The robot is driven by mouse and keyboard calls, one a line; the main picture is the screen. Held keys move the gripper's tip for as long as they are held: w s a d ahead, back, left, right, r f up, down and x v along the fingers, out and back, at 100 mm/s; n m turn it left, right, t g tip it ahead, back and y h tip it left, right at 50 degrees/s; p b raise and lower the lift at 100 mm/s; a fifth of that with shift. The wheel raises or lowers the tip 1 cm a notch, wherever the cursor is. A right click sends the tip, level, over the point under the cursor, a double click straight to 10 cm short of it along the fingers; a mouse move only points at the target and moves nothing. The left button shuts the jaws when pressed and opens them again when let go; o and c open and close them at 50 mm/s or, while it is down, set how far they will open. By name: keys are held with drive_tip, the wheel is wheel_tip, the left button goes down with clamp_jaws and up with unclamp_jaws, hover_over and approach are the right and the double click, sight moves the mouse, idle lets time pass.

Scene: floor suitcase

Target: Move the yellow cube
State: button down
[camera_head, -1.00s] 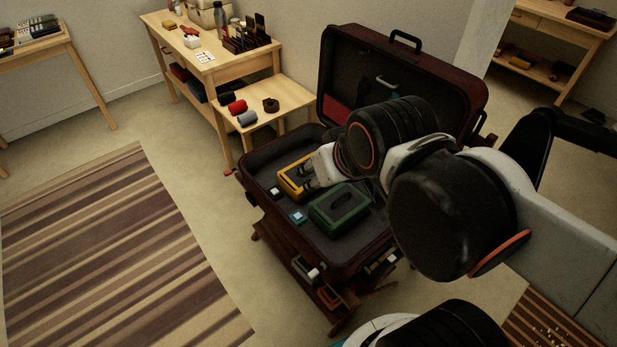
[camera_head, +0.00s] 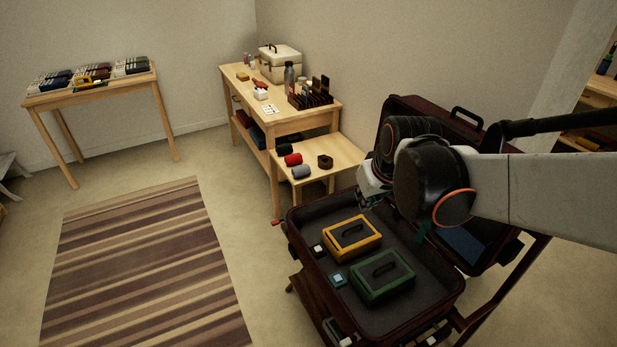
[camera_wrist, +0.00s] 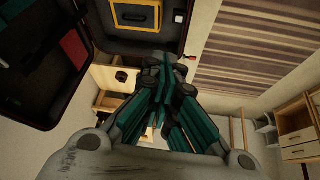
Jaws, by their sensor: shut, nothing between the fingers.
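A yellow box (camera_head: 339,248) with a dark top and handle lies in the open suitcase (camera_head: 443,300). Part of it shows at the top of the wrist view (camera_wrist: 118,28). A small yellowish block (camera_head: 242,77) is on the far desk; I cannot tell its exact shape. No plain yellow cube shows clearly. My gripper (camera_head: 366,203) is above the suitcase's back edge, behind the yellow box and apart from it. In the wrist view its teal fingers (camera_wrist: 163,72) are together, with nothing between them.
A green box (camera_head: 381,291) and two small cubes, one pale blue (camera_head: 338,279) and one white (camera_head: 318,250), lie in the suitcase. A low side table (camera_head: 343,150) holds rolls. The suitcase lid (camera_head: 400,107) stands raised behind my arm. The striped rug (camera_head: 150,270) is clear.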

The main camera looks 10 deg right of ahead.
drive_tip(key=w+d+f, duration=0.3)
drive_tip(key=w+f, duration=0.2)
drive_tip(key=w, duration=0.1)
drive_tip(key=n+g+p, duration=0.2)
hover_over(354, 237)
drive_tip(key=s+d, duration=0.2)
drive_tip(key=s, duration=0.6)
wheel_tip(354, 237, down, 24)
drive_tip(key=shift+y, duration=0.4)
drive_tip(key=b+x, duration=0.3)
drive_tip(key=x, duration=0.6)
drive_tip(key=shift+f+b, duration=0.25)
drive_tip(key=shift+b, duration=0.15)
drive_tip(key=shift+w+a+r+b, duration=0.15)
drive_tip(key=shift+w+b, duration=0.1)
drive_tip(key=shift+w, duration=0.35)
drive_tip(key=shift+w+a+f+b, duration=0.1)
drive_tip(key=shift+w+a+b, duration=0.1)
drive_tip(key=shift+w, duration=0.4)
drive_tip(key=shift+w+a+r, duration=0.2)
drive_tip(key=shift+w, duration=0.55)
